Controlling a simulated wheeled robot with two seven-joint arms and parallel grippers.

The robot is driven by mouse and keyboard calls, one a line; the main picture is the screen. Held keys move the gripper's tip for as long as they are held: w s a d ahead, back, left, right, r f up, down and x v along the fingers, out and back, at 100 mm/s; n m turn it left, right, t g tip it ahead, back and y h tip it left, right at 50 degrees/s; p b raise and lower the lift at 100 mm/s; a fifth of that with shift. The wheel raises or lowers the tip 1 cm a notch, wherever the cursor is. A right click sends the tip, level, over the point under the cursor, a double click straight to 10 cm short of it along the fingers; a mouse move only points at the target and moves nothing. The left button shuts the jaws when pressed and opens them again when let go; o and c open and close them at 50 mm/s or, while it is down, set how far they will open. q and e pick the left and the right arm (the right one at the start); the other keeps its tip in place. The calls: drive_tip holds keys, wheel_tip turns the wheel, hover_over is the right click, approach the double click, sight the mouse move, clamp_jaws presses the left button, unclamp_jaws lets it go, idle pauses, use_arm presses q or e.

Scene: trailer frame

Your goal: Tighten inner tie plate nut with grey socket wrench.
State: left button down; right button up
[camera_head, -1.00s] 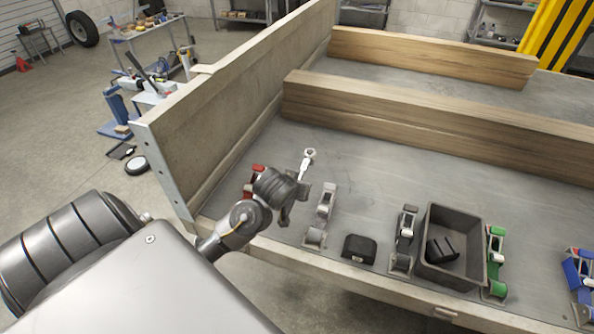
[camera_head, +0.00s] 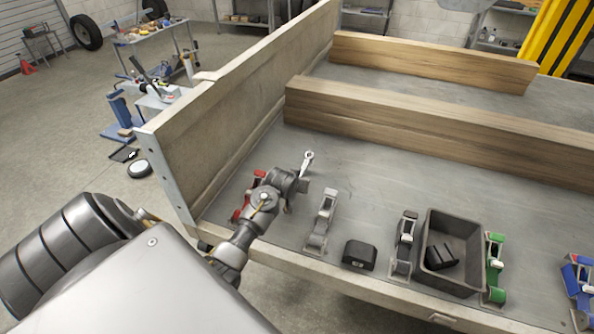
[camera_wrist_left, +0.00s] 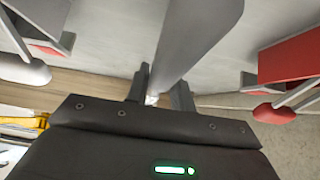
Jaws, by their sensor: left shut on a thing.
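My left gripper (camera_head: 300,186) is above the trailer bed near its left wall. In the left wrist view the gripper (camera_wrist_left: 160,92) has its two fingers on either side of a smooth grey shaft, the socket wrench (camera_wrist_left: 198,38), and is shut on it. I cannot make out a tie plate or nut. My right gripper is not in view.
A red holder (camera_head: 241,209) stands left of my gripper, a grey holder (camera_head: 324,215) right of it. Further right are a black block (camera_head: 359,255), a dark bin (camera_head: 427,263), and green (camera_head: 496,289) and blue (camera_head: 575,285) holders. Wooden beams (camera_head: 430,120) cross the bed behind.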

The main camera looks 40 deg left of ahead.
use_arm(q)
drive_tip(key=shift+w+a+f+p, duration=0.1)
drive_tip(key=shift+f+p, duration=0.3)
drive_tip(key=shift+f, duration=0.35)
drive_tip(key=shift+w+a+f+p, duration=0.1)
drive_tip(key=shift+f+p, duration=0.3)
drive_tip(key=shift+f, duration=0.3)
drive_tip(key=shift+f, duration=0.1)
drive_tip(key=shift+f, duration=0.15)
drive_tip(key=c, duration=1.2)
unclamp_jaws()
drive_tip(key=shift+s, duration=0.1)
